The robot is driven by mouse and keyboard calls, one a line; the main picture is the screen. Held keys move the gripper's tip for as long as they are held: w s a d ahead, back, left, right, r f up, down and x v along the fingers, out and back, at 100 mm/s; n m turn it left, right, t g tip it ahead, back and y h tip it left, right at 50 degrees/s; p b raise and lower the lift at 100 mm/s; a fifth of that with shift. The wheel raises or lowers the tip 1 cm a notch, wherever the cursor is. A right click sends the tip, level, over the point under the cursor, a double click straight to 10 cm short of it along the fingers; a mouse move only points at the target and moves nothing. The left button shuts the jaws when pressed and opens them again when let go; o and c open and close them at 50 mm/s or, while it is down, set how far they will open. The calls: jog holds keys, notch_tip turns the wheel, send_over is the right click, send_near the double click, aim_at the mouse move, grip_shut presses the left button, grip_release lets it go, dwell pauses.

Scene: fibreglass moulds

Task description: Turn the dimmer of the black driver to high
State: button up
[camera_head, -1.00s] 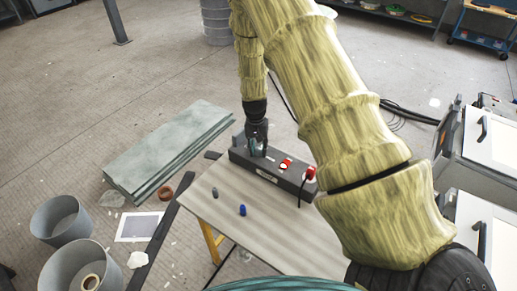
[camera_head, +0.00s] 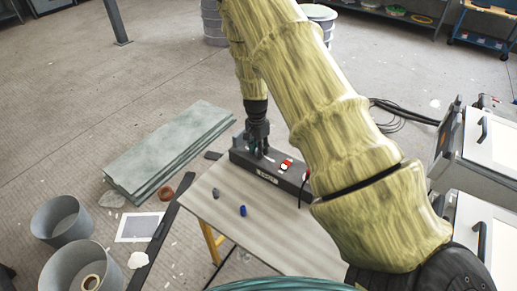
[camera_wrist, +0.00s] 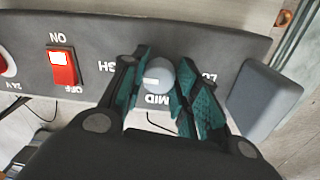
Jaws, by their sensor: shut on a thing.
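The black driver (camera_head: 240,158) is a long dark box lying along the far edge of the table. It also shows in the wrist view (camera_wrist: 90,45), with its lettering upside down. Its dimmer is a round grey knob (camera_wrist: 160,70) with a white mark. HIGH is to its left, partly hidden, MID below it, and LOW to its right, partly hidden. The white mark points left and a little down, between MID and HIGH. My gripper (camera_head: 259,152) is over the driver's left part. In the wrist view my gripper (camera_wrist: 160,85) has its teal fingers shut on the knob's two sides.
A red rocker switch (camera_wrist: 62,68) marked ON and OFF sits on the driver. A grey block (camera_wrist: 262,100) is close to the right finger. A small blue thing (camera_head: 242,211) and a small grey thing (camera_head: 215,193) stand on the table (camera_head: 265,225), otherwise mostly clear.

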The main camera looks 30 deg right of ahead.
dwell(0.4)
jog(key=o, duration=1)
notch_tip(320, 180, up, 12)
jog(key=shift+w, duration=0.3)
